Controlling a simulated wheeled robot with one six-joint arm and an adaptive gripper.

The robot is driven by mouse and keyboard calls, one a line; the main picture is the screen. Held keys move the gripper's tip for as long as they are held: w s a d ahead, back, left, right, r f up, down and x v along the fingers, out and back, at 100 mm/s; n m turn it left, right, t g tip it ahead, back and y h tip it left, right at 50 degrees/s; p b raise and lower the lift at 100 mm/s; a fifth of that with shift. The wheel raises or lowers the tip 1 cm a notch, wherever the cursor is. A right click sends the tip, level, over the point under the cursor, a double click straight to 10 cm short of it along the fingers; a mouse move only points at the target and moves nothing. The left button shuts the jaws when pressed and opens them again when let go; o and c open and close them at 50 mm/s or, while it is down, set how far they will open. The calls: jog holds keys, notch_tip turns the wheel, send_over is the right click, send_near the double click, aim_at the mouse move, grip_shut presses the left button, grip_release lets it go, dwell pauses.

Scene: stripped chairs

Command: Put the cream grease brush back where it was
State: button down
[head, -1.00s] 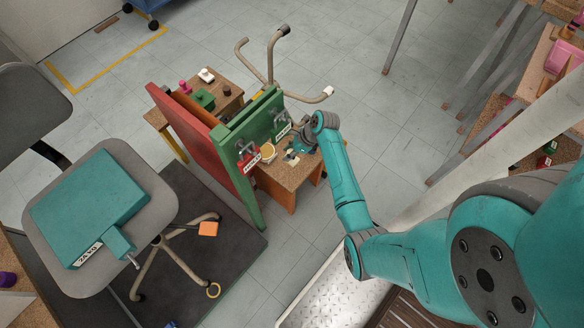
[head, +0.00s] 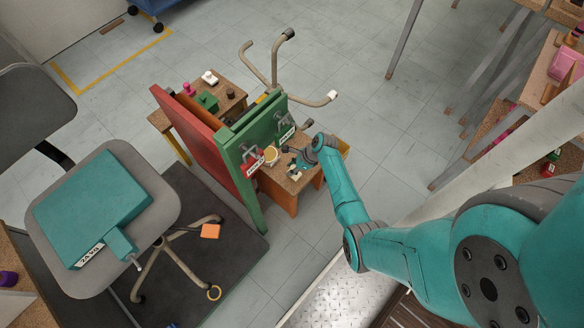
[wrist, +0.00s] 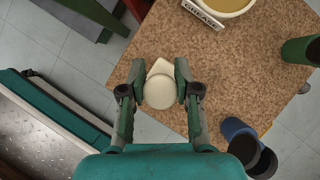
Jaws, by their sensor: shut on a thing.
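The cream grease brush (wrist: 159,88) shows in the wrist view as a pale rounded piece with a pointed block behind it. My gripper (wrist: 159,82) is shut on it, one finger on each side. The brush is over the speckled brown bench top (wrist: 255,85); I cannot tell whether it touches it. A bowl of yellowish grease (wrist: 228,5) with a white GREASE label (wrist: 203,14) stands at the top of the wrist view. In the head view the bowl (head: 271,155) is left of my gripper (head: 298,166), whose fingertips are small and partly hidden.
A green cup (wrist: 300,50) and a blue cup (wrist: 238,130) stand at the right in the wrist view. A green upright panel (head: 240,150) with hanging hardware rises left of the bench. A swivel chair (head: 95,215) with a teal pad stands farther left.

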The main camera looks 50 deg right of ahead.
jog(key=shift+f, duration=0.1)
jog(key=c, duration=0.8)
grip_release()
jog(key=v, duration=1.2)
jog(key=s+a+n+t+h, duration=0.35)
jog(key=s+a+n, duration=0.85)
jog(key=a, duration=0.5)
jog(key=s+a+r+n+t, duration=0.2)
jog(key=s+r+n, duration=0.3)
jog(key=r, duration=0.5)
jog(key=s+a+r+n+t, duration=0.2)
jog(key=s+r+n, duration=0.4)
jog(key=r, duration=0.4)
jog(key=s+a+r+n+t, duration=0.2)
jog(key=s+r+n, duration=0.3)
jog(key=r, duration=0.5)
jog(key=shift+s+a+r+t, duration=0.1)
jog(key=shift+a+r+t, duration=0.1)
jog(key=shift+a, duration=0.25)
jog(key=shift+s+a+r+t, duration=0.1)
jog(key=shift+a+t, duration=0.05)
jog(key=shift+a, duration=0.25)
